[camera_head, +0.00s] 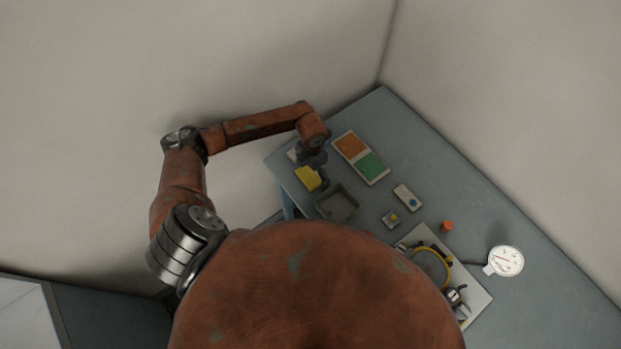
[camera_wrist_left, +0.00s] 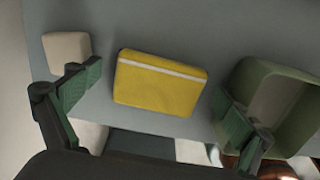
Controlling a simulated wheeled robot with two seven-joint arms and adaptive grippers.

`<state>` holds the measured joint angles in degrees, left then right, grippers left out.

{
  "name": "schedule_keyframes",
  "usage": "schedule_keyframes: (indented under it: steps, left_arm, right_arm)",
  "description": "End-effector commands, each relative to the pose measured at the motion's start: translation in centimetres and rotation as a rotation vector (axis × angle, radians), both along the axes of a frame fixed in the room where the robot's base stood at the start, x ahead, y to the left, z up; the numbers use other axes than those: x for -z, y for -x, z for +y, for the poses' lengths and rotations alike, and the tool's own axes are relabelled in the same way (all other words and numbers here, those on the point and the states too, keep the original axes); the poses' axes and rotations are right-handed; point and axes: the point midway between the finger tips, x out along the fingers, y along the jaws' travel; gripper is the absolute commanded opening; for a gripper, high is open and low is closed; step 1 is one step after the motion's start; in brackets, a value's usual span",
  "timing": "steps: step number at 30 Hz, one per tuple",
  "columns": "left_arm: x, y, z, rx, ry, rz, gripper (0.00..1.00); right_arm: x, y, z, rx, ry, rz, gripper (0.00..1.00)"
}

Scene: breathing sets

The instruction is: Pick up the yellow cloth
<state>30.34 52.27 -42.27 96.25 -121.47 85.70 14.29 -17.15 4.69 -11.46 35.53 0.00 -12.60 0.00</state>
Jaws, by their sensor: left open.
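The yellow cloth (camera_head: 307,178) lies folded near the table's left corner in the head view. In the left wrist view the yellow cloth (camera_wrist_left: 158,84) is a flat yellow block with a white stripe. My left gripper (camera_head: 318,178) hovers at the cloth, its arm reaching in from the left. In the left wrist view its two green-padded fingers (camera_wrist_left: 160,104) are spread wide, one on each side of the cloth, with nothing between them gripped. I cannot tell how high they are above the table. My right gripper is not in view.
A green open bin (camera_head: 337,203) stands right of the cloth, close to one finger. A pale block (camera_wrist_left: 68,50) lies left of the cloth. An orange and green tray (camera_head: 361,157) lies behind. A dial gauge (camera_head: 505,261) and a mat with a yellow-banded mask (camera_head: 478,299) are farther right.

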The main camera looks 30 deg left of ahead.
Motion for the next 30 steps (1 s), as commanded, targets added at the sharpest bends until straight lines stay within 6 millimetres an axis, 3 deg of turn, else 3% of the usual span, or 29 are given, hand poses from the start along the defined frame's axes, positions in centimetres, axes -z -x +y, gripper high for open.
schedule_keyframes:
  steps: [3, 24, 30]
  left_arm:
    - [-0.2, -0.05, -0.01, 0.0, 0.001, -0.002, 0.96]
    - [-0.21, -0.06, -0.05, 0.0, 0.001, -0.002, 0.48]
    - [-0.32, -0.06, -0.05, 0.0, 0.001, -0.002, 0.48]
  right_arm:
    - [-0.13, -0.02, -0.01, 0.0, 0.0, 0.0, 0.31]
    - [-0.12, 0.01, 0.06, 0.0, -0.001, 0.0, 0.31]
    - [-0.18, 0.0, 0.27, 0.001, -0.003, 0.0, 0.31]
